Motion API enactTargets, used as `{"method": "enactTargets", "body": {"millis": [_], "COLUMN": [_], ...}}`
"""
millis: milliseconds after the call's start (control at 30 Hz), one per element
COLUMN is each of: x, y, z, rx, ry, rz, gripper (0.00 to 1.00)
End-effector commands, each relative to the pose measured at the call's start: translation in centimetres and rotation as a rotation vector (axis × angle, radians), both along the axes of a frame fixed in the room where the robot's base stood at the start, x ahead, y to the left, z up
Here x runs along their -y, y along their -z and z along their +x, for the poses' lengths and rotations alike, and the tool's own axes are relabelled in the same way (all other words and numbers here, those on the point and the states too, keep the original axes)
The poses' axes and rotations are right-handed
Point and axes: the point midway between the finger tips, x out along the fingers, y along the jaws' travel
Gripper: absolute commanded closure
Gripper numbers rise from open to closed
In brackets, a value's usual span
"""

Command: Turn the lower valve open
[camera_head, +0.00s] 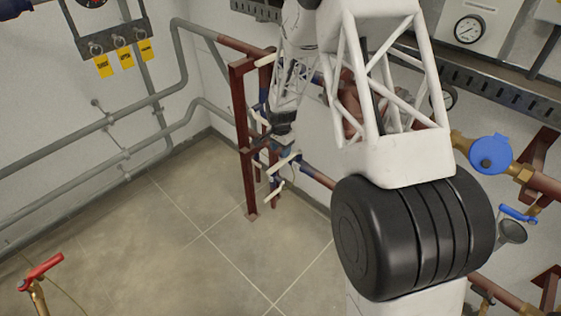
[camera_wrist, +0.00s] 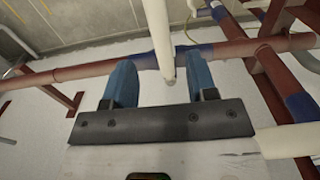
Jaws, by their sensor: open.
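My gripper (camera_wrist: 159,62) shows in the wrist view with its two blue fingers apart. The rounded end of a white lever handle (camera_wrist: 158,32) lies between the fingers, closer to the right one; I cannot tell whether it touches. A second white handle (camera_wrist: 290,141) is at the lower right. In the head view, white valve handles stick out from the red frame, one higher (camera_head: 284,162) and one lower (camera_head: 275,190). I cannot tell which one is between my fingers. My arm hides part of the frame, and the fingers are not clear in the head view.
The red upright frame (camera_head: 243,150) stands near the room's corner. A red-brown pipe (camera_wrist: 85,68) with a blue section crosses behind my fingers. Grey pipes (camera_head: 150,103) run along the left wall. A red-handled valve (camera_head: 40,271) is at the lower left. The tiled floor (camera_head: 165,235) is clear.

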Motion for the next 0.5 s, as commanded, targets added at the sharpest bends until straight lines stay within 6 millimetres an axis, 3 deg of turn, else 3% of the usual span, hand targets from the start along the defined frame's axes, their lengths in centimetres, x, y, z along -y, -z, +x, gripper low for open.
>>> {"method": "enactTargets", "body": {"millis": [500], "x": [0.0], "y": [5.2], "z": [0.0], "rx": [-0.001], "ry": [0.000], "rz": [0.000], "gripper": [0.48]}}
